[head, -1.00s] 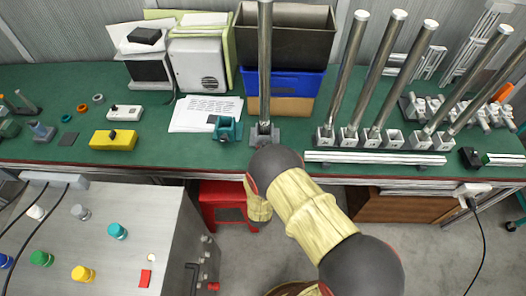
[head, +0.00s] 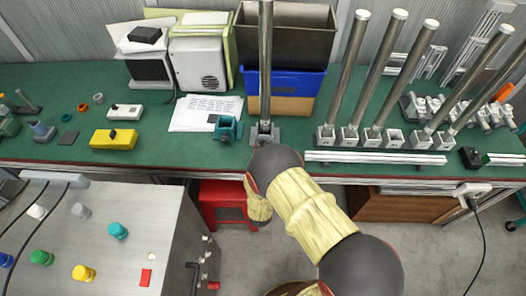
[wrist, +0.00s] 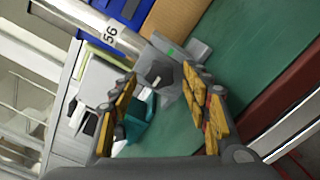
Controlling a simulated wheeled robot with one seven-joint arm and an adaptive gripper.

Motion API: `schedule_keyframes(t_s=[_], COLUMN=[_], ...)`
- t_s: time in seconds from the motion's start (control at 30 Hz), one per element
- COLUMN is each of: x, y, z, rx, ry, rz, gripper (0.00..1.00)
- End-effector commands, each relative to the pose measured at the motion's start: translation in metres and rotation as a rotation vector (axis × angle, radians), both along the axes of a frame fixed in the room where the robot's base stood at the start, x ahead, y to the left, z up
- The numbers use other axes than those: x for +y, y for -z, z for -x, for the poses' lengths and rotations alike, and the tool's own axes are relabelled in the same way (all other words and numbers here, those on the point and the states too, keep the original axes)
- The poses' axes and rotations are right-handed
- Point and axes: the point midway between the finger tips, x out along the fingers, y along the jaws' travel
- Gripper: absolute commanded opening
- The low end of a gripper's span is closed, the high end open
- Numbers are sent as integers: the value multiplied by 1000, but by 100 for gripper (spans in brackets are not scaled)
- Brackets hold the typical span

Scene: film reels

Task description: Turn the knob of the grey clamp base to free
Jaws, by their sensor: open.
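The grey clamp base (head: 265,133) stands near the front edge of the green bench and holds a tall upright metal pole (head: 265,65). In the wrist view the clamp base (wrist: 183,58) is just beyond my fingertips, with a small light knob (wrist: 156,81) on its near face. My gripper (wrist: 160,79) is open and empty, its yellow-padded fingers on either side of the knob and apart from it. In the head view my arm hides the gripper. The knob's exact setting cannot be read.
A teal clamp (head: 228,129) sits just left of the base and also shows beside my left finger in the wrist view (wrist: 138,118). Several more poles in bases stand to the right (head: 350,70). A blue bin (head: 285,85) is behind. A red stool (head: 222,208) is below.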

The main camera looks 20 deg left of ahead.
Motion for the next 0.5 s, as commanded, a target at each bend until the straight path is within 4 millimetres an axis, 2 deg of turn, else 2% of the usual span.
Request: schedule_keyframes(t_s=[0.27,0.37,0.5], x=[-1,-4,-10], y=[0,0,0], z=[8,22,50], rx=[1,1,1], ry=[-1,-2,-4], rz=[0,0,1], gripper=[47,47,47])
